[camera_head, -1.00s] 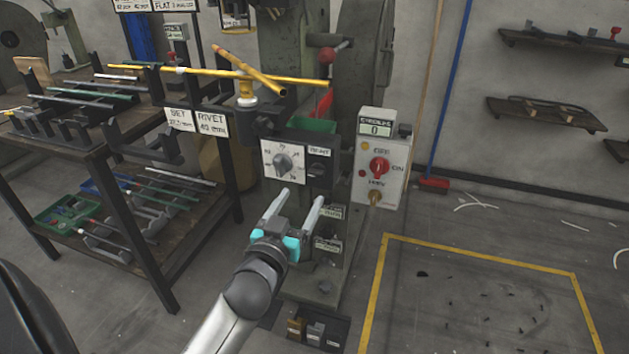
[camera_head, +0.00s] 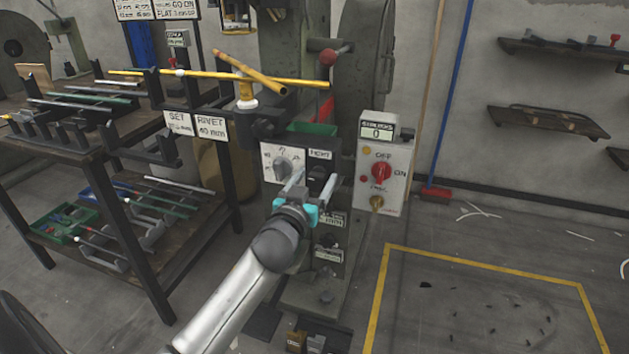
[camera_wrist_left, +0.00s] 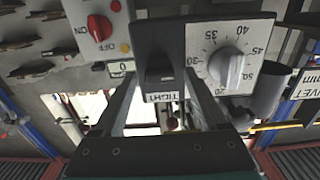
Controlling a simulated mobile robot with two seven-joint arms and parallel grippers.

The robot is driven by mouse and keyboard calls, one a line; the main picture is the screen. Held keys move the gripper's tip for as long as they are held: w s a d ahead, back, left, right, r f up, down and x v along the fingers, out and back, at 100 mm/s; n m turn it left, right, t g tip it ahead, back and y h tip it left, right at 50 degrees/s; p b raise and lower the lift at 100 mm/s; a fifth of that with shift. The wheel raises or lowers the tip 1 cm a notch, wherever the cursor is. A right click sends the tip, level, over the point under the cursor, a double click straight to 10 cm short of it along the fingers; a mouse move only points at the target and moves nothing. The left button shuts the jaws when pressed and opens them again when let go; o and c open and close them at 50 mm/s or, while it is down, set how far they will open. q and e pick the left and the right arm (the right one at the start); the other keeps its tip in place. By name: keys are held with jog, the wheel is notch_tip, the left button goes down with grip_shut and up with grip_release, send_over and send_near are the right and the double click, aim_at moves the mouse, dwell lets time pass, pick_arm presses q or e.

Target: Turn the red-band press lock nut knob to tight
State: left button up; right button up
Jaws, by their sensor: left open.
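The press (camera_head: 285,60) stands in the middle of the head view, with a red part (camera_head: 325,107) above its front panel. The black lock nut knob (camera_head: 317,174) is on the panel, right of the white dial (camera_head: 284,163) and below a small label. In the left wrist view the knob (camera_wrist_left: 160,72) lies ahead, between the finger lines, and its label (camera_wrist_left: 163,97) reads TIGHT upside down. My left gripper (camera_head: 309,184) is open, its fingers pointing at the panel around the knob's position. I cannot tell whether they touch it. My right gripper is not in view.
A switch box (camera_head: 384,150) with a red knob (camera_head: 382,173) stands right of the panel. A rack table (camera_head: 90,140) with rods stands left. The yellow-marked floor area (camera_head: 490,300) is mostly clear.

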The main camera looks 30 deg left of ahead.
pick_arm(q)
jog(key=shift+c, duration=0.2)
grip_shut()
dwell(0.3)
